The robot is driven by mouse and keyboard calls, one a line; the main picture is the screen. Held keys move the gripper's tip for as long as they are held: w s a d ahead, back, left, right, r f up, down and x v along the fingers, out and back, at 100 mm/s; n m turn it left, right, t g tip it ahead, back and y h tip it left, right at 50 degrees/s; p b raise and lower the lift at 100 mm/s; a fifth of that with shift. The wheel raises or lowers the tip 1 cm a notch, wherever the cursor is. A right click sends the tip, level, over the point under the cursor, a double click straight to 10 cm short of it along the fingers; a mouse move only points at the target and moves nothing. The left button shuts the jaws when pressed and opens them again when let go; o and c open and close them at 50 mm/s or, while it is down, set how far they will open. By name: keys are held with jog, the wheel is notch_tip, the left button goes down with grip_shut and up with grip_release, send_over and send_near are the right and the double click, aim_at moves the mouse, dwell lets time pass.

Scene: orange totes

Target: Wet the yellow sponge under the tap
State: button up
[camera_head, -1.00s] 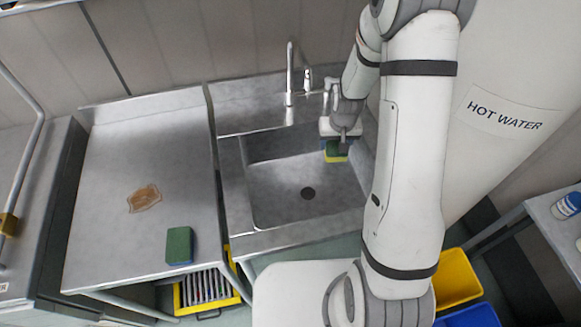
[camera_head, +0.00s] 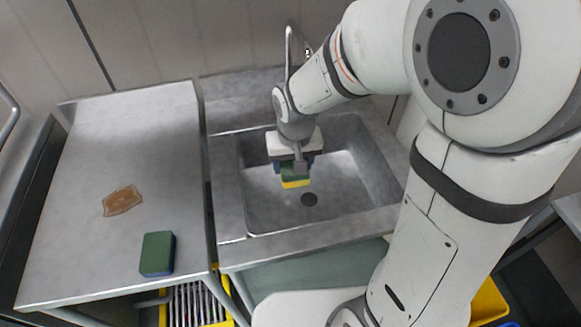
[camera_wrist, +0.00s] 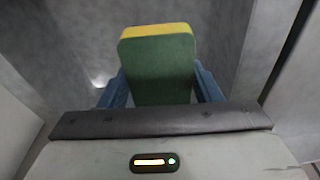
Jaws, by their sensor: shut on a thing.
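The yellow sponge (camera_head: 296,183) has a green scouring side. My gripper (camera_head: 295,168) is shut on it and holds it over the sink basin (camera_head: 345,185), above and behind the drain. In the wrist view the sponge (camera_wrist: 158,65) sits between the blue fingers, its green face toward the camera and a yellow edge at the far end. The tap (camera_head: 290,50) rises behind the sink, its lower part hidden by my arm. I cannot tell whether water runs or whether the sponge is wet.
A green and blue sponge (camera_head: 158,254) lies near the front of the steel counter (camera_head: 150,150) on the left. A brown stain (camera_head: 122,200) marks the counter. A yellow crate (camera_head: 195,303) stands below. The sink walls surround my gripper.

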jog(key=w+d+f, duration=0.1)
jog(key=w+d, duration=0.1)
jog(key=w, duration=0.4)
jog(key=w+d+f, duration=0.1)
jog(key=w+d, duration=0.2)
jog(key=w, duration=0.3)
jog(key=shift+w+f, duration=0.3)
jog(key=shift+f, duration=0.05)
jog(key=shift+s+a, duration=0.1)
dwell(0.4)
jog(key=shift+s+a+b, duration=0.3)
jog(key=shift+s+a, duration=0.2)
jog(key=shift+s, duration=0.75)
jog(key=shift+s+a+b, duration=0.25)
jog(key=shift+s+a, duration=0.2)
jog(key=shift+s, duration=0.75)
jog(key=shift+s+a+b, duration=0.3)
jog(key=shift+s+a, duration=0.2)
jog(key=shift+s, duration=0.75)
